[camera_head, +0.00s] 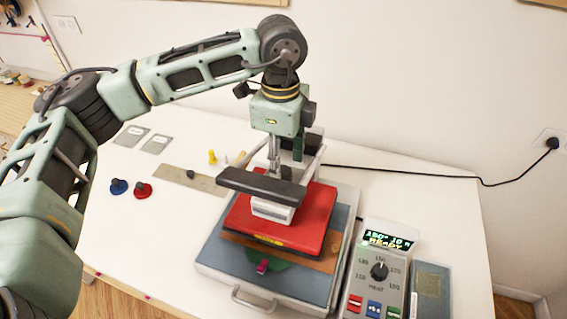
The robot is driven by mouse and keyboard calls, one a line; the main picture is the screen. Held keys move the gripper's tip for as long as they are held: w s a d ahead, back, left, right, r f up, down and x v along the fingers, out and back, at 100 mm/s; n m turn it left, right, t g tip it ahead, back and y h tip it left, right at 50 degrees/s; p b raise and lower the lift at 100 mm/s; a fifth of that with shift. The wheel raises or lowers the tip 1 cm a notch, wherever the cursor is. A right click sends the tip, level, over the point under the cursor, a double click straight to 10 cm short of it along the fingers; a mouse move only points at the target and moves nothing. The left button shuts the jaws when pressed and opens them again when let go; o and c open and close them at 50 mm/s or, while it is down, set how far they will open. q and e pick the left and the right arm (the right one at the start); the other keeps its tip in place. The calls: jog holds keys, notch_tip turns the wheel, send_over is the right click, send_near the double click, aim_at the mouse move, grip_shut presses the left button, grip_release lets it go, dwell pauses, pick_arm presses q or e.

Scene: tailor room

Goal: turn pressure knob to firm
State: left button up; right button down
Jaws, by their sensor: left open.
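A heat press stands on the white table, with a red upper platen (316,222), a black handle bar (262,187) and a grey base (212,257). My left gripper (286,155) points down above the rear of the press, behind the handle bar. Its fingers are apart. I cannot tell whether they touch the press. No knob marked for pressure can be made out; the gripper and handle hide part of the press head. A control box (352,292) at the right has a black dial (379,270) labelled HEAT. My right gripper is not in view.
The control box display (388,240) reads READY. A brown piece with a green patch (292,262) lies under the red platen. Blue (119,187) and red (142,190) round items and a ruler (182,178) lie left. A black cable (420,172) runs to the wall.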

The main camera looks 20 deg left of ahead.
aim_at(282, 175)
pick_arm(q)
jog(key=shift+a+f+p, duration=0.1)
jog(key=shift+f+p, duration=0.55)
jog(key=shift+f, duration=1.3)
